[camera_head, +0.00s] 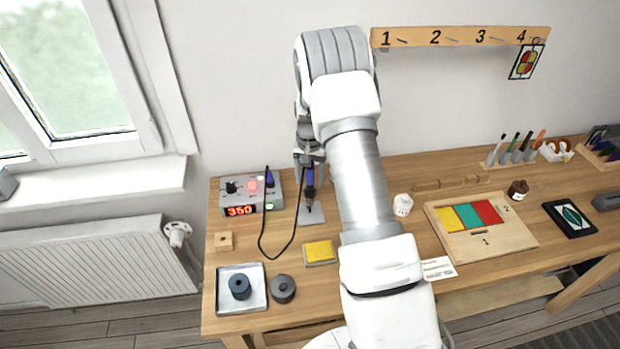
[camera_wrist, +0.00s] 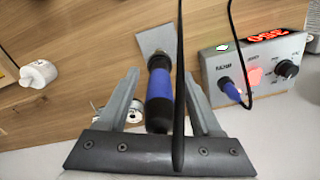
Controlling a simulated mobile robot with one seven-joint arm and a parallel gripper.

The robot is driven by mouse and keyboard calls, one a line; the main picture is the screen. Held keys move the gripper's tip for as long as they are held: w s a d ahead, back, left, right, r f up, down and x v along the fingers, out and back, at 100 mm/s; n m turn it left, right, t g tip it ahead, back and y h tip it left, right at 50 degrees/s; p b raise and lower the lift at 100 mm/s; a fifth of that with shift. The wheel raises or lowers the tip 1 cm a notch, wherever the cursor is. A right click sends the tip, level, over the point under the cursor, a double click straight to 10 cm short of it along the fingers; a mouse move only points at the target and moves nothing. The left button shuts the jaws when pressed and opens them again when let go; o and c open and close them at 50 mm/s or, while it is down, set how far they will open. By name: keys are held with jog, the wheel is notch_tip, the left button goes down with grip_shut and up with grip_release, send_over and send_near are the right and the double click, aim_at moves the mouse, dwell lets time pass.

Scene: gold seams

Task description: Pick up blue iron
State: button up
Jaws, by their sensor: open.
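The blue iron (camera_head: 310,182), a soldering iron with a blue and black handle, stands upright at a grey metal plate (camera_head: 312,216) on the bench. In the wrist view the iron (camera_wrist: 159,95) lies between the two fingers of my gripper (camera_wrist: 162,78). The fingers are open, with a visible gap on each side of the handle. A black cable (camera_wrist: 180,60) crosses the wrist view close to the lens and partly covers the right side of the handle. In the head view my gripper (camera_head: 310,152) is above the iron, partly hidden by my arm.
The grey station (camera_head: 262,196) with a red 350 display stands just left of the iron. A black cord (camera_head: 264,225) loops over the bench. A yellow sponge (camera_head: 320,252) lies in front, a white jar (camera_head: 403,205) to the right. A wooden board (camera_head: 510,243) lies farther right.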

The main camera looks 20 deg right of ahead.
grip_shut()
jog(key=shift+r, duration=0.2)
dwell(0.3)
